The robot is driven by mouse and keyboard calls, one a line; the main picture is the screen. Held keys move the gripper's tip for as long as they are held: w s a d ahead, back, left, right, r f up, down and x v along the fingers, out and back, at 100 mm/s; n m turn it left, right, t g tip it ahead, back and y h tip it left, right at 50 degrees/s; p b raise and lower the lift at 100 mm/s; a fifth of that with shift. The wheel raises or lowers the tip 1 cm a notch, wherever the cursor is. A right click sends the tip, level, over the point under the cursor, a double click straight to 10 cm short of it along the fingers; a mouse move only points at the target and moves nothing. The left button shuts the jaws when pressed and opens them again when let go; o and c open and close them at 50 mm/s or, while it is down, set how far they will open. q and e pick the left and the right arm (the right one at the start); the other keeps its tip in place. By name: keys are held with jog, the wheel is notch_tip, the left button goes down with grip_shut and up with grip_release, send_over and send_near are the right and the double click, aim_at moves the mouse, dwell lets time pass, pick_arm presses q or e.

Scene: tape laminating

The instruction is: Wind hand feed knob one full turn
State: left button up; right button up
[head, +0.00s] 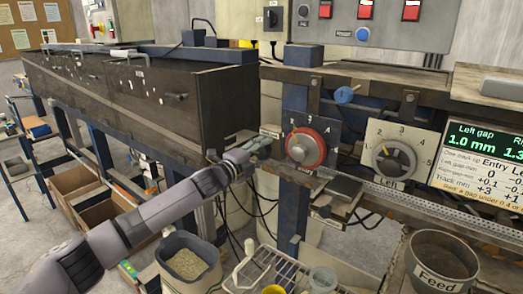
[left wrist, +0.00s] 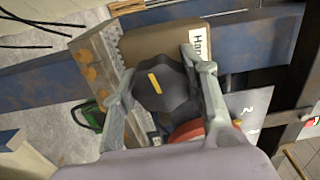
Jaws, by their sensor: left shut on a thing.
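The hand feed knob (left wrist: 162,90) is dark and lobed, with a yellow mark on its face, in the middle of the left wrist view. It sits before a brown box with a white label (left wrist: 200,40) whose visible letters begin "Han". My left gripper (left wrist: 160,92) has one finger on each side of the knob and is shut on it. In the head view the left gripper (head: 256,150) is at the machine's front, left of the red-rimmed dial; I cannot make out the knob there. My right gripper is not in view.
The red-rimmed dial (head: 306,147) and a grey dial marked "Left" (head: 394,160) are right of the gripper. A readout panel (head: 485,150) is farther right. Below are a bin of pellets (head: 187,285), a wire rack (head: 258,279) and a "Feed" bucket (head: 440,284).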

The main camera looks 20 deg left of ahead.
pick_arm(q)
jog(key=shift+f, duration=0.1)
dwell(0.3)
jog(key=o, duration=1.2)
jog(key=v, duration=1.2)
